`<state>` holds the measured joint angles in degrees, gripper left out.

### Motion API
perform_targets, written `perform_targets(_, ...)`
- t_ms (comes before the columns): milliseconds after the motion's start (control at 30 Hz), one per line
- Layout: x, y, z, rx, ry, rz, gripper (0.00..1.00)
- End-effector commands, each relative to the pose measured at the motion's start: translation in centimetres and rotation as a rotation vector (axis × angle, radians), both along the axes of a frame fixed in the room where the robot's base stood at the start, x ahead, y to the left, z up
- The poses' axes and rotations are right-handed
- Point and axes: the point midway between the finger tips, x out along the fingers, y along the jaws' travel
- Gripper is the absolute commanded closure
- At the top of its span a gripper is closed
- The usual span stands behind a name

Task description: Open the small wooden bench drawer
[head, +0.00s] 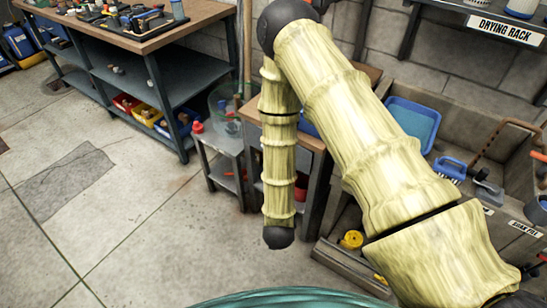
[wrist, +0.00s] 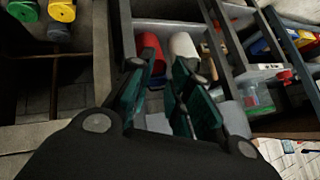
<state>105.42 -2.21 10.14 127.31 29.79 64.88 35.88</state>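A small bench with a wooden top (head: 309,135) and dark legs stands behind my arm in the head view. My arm covers much of its front, and I cannot make out its drawer or handle there. My gripper (wrist: 160,72) is seen in the wrist view, with teal finger pads apart and nothing between them. Beyond the fingers are grey-walled compartments holding a red cylinder (wrist: 151,50) and a white cylinder (wrist: 184,48). I cannot tell whether these compartments belong to the drawer, or whether the fingers touch anything. In the head view the gripper cannot be made out.
A larger workbench (head: 130,38) with tools and lower shelves stands at the left. A small grey side table (head: 218,143) adjoins the small bench. A stone trough (head: 455,115) with a blue tray (head: 413,122) is at the right. The floor at the left is clear.

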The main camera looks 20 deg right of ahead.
Motion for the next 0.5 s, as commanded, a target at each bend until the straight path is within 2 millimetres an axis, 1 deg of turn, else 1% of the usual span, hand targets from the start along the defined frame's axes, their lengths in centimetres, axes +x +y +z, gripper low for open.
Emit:
perform_targets(33, 3.4, 0.7, 0.0, 0.029, -0.115, -0.106, 0.81)
perform_targets(100, 7.2, 1.3, 1.4, 0.079, -0.280, -0.271, 0.81)
perform_targets(200, 11.1, 2.3, 3.8, 0.156, -0.507, -0.485, 0.81)
perform_targets(300, 13.5, 3.1, 6.3, 0.227, -0.708, -0.664, 0.81)
perform_targets(333, 14.0, 3.3, 6.9, 0.247, -0.760, -0.708, 0.81)
perform_targets(400, 14.8, 3.8, 8.3, 0.284, -0.863, -0.795, 0.81)
perform_targets(500, 15.2, 4.3, 9.7, 0.322, -0.967, -0.880, 0.81)
